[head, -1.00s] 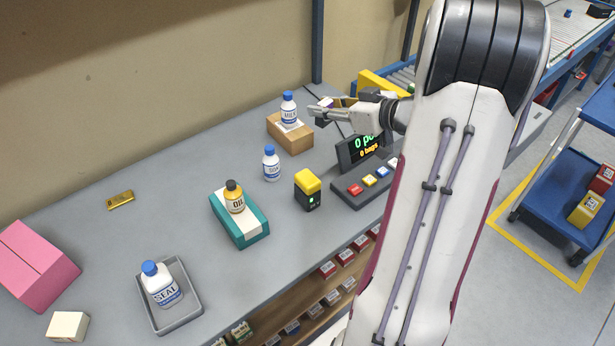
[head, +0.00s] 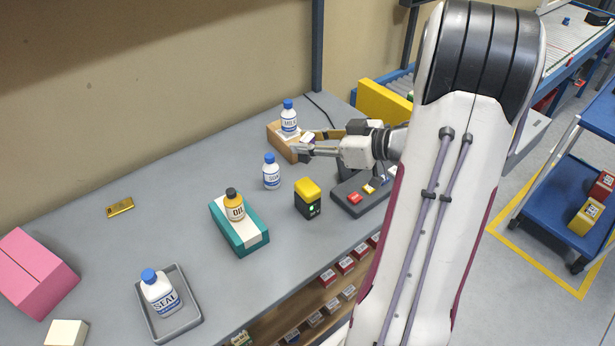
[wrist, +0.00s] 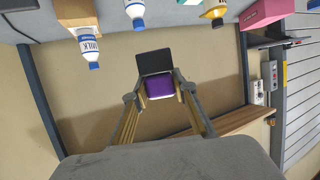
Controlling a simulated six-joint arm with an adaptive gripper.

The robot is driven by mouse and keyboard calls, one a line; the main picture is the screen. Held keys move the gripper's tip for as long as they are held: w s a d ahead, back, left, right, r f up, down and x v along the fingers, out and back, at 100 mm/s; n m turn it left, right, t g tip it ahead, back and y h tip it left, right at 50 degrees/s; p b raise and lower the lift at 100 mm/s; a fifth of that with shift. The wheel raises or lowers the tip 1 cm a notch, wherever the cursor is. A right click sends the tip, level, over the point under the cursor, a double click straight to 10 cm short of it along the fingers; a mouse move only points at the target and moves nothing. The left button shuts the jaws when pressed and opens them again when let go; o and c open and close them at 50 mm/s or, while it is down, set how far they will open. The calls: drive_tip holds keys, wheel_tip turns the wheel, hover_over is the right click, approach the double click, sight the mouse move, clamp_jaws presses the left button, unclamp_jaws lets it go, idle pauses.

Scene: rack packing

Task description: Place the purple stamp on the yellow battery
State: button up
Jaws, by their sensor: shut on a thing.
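The purple stamp (wrist: 160,89), with a dark flat part, is gripped between the two fingertips of my gripper (wrist: 158,92) in the wrist view. In the head view my gripper (head: 306,143) is above the bench beside the milk bottle, and the stamp (head: 308,138) shows only as a small piece at its tips. The yellow battery (head: 307,188), a black block with a yellow top and a green light, stands upright on the bench. It is below my gripper in the head picture, clearly apart from the stamp. I cannot make it out in the wrist view.
The milk bottle (head: 289,118) stands on a cardboard box. A white bottle (head: 271,172) stands left of the battery, and an oil bottle (head: 235,206) on a teal box (head: 229,230). A button console (head: 347,196) is close on the battery's right.

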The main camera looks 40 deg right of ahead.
sight(308, 161)
drive_tip(key=shift+f, duration=2.75)
drive_tip(key=shift+f, duration=0.1)
drive_tip(key=shift+f, duration=1.75)
drive_tip(key=shift+f, duration=0.1)
drive_tip(key=o, duration=1.1)
drive_tip(key=shift+s+d+r, duration=0.2)
drive_tip(key=shift+s+r, duration=0.1)
drive_tip(key=shift+s, duration=0.15)
drive_tip(key=v, duration=1.1)
